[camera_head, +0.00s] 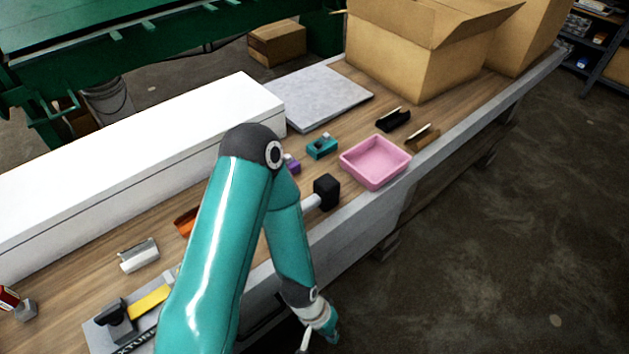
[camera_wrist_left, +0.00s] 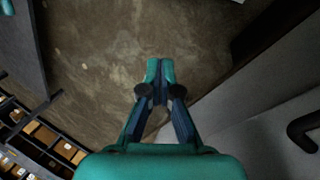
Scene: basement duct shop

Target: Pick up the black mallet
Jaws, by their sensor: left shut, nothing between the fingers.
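The black mallet (camera_head: 326,189) lies on the wooden bench near its front edge. It has a blocky black head and a pale grey handle, and my left arm hides part of the handle. My left gripper (camera_head: 323,338) hangs in front of the bench, below the mallet and apart from it. In the left wrist view the fingers of my left gripper (camera_wrist_left: 160,72) are shut with nothing between them, over bare floor. The mallet does not show in the left wrist view. My right gripper is in neither view.
A pink tray (camera_head: 372,164) stands right of the mallet. A teal block (camera_head: 321,147), a black holder (camera_head: 393,120) and a brown holder (camera_head: 422,138) are nearby. A fixture plate (camera_head: 97,336) lies at lower left. The bench's grey front edge (camera_head: 345,222) lies between gripper and mallet.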

